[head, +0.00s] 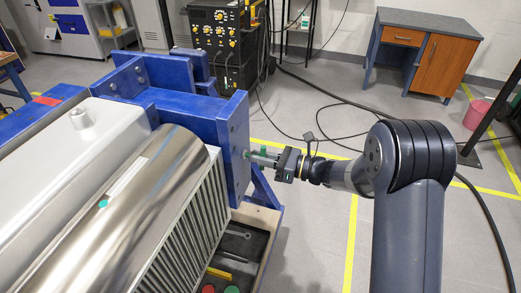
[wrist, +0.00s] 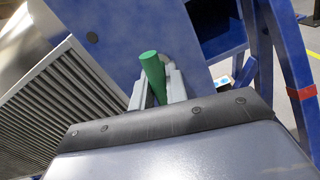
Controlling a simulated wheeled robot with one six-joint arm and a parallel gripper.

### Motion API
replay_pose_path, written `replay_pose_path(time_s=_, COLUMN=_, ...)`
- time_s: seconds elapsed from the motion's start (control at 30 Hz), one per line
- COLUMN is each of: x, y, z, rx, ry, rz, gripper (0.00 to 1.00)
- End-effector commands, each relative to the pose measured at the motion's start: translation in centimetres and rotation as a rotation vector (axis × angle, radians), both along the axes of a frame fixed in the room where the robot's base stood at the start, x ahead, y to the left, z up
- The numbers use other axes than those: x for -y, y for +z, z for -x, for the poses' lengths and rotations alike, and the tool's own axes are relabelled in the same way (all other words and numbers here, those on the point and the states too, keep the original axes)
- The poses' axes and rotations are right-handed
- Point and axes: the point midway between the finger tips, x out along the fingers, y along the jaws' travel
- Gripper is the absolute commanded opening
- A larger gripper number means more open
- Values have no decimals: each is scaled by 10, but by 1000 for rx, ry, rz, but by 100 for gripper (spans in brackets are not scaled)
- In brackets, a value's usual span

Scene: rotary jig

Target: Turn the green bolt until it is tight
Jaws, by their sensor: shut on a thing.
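The green bolt (wrist: 152,72) shows in the wrist view as a green cylinder between the two grey fingers of my gripper (wrist: 158,82). Its near end stands up in front of the blue plate; where it meets the plate is hidden. In the head view my gripper (head: 258,158) reaches in from the right to the side face of the blue jig (head: 234,140). Its fingers are shut on the bolt, of which only small bits of green show there. I cannot tell how far the bolt sits in the plate.
A shiny metal cylinder (head: 150,200) and a ribbed grey housing (head: 185,240) lie left of the jig. An open tray with tools (head: 238,255) is below. A black cable (head: 325,98) runs over the floor behind my arm.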

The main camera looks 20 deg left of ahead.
Motion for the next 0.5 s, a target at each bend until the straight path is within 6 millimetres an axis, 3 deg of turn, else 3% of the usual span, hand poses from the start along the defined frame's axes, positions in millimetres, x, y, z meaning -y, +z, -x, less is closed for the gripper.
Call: replay_pose_path(time_s=0.5, x=0, y=1, z=1, rx=-491, ry=1, rz=60, gripper=0)
